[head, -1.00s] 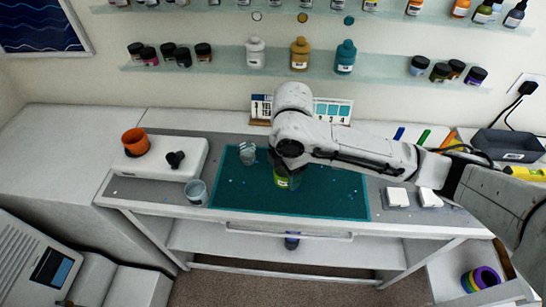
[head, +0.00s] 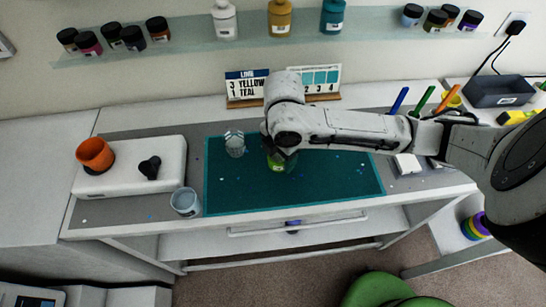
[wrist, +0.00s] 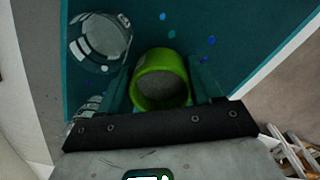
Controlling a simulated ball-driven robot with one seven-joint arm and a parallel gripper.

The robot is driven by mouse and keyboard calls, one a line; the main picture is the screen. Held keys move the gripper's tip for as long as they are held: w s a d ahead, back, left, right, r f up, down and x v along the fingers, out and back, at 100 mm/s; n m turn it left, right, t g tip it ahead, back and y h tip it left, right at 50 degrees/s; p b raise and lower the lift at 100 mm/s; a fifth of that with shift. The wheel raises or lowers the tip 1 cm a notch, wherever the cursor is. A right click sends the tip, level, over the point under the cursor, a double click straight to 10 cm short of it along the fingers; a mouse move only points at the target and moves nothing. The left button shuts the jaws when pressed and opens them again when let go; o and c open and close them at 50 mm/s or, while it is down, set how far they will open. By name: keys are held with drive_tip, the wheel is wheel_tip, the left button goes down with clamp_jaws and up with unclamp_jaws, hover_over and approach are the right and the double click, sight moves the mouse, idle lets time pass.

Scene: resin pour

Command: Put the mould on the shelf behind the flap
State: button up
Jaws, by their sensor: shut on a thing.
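My gripper (head: 279,152) points down over the teal mat (head: 335,192) on the bench. It is shut on a green round cup, which I take as the mould (head: 276,163). In the wrist view the green mould (wrist: 172,60) sits between my two fingers (wrist: 161,82), with a grey surface inside its rim. In the head view my gripper hides most of it. Below the bench top is a pale shelf (head: 200,245). A long bar handle (head: 255,231) runs across its front, perhaps the flap's; the flap panel itself is hard to make out.
A clear cup (head: 235,144) stands on the mat, left of the mould. Another cup (head: 185,202) stands near the bench's front left. A white device (head: 125,180) bears an orange cup (head: 95,154). A green round seat (head: 385,290) is on the floor in front.

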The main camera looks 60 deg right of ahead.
drive_tip(key=shift+f, duration=0.35)
drive_tip(key=shift+f, duration=0.15)
drive_tip(key=o, duration=1.1)
